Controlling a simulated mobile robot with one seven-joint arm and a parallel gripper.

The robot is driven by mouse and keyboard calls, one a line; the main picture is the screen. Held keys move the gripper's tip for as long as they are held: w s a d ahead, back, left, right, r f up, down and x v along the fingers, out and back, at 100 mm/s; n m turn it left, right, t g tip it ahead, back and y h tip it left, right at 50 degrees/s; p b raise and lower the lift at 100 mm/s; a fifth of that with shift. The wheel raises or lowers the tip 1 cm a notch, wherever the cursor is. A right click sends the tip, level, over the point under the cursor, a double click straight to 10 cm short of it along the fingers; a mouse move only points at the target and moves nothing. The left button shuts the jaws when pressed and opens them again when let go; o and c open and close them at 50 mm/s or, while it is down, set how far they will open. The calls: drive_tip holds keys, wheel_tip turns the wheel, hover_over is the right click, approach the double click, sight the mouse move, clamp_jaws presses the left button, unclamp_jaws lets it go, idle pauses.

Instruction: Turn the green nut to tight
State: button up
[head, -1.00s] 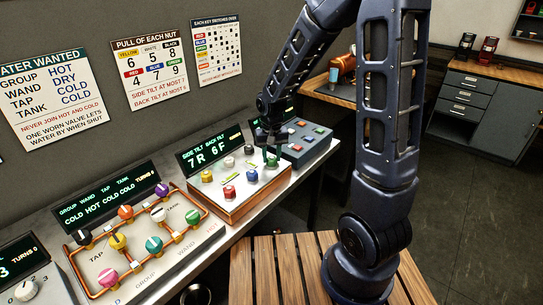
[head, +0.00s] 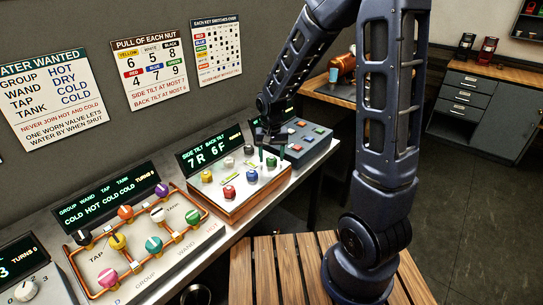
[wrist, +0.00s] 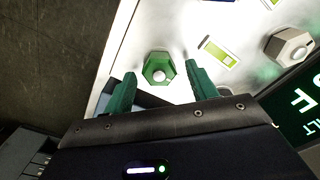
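The green nut (wrist: 158,70) is a hexagon with a pale round centre, on the white top of the nut panel in the wrist view. In the head view, the green nut (head: 271,162) is at the panel's right side, partly covered by my fingers. My gripper (wrist: 161,82) is open, with one dark green fingertip on each side of the nut and visible gaps between. In the head view, my gripper (head: 272,158) is over the panel's right end. The panel display (head: 210,157) reads side tilt 7R, back tilt 6F.
Yellow (head: 206,176), red (head: 229,191), blue (head: 252,176) and white (head: 229,162) nuts share the panel. A grey nut (wrist: 290,46) and a yellow-green gauge window (wrist: 218,52) are near the green nut. A grey button box (head: 306,140) stands close behind. A wall chart (head: 151,68) lists nut pulls.

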sight(272, 158)
wheel_tip(272, 158, up, 11)
idle(0.8)
drive_tip(key=s+d+r+t, duration=0.2)
drive_tip(key=s+d+r, duration=0.3)
drive_tip(key=s+d, duration=0.3)
drive_tip(key=s+d+r+t, duration=0.2)
drive_tip(key=s+d+r, duration=0.4)
drive_tip(key=d, duration=0.6)
drive_tip(key=shift+s+d+t, duration=0.25)
drive_tip(key=shift+s+t, duration=0.05)
drive_tip(key=shift+s, duration=0.65)
drive_tip(key=shift+r, duration=0.1)
idle(0.5)
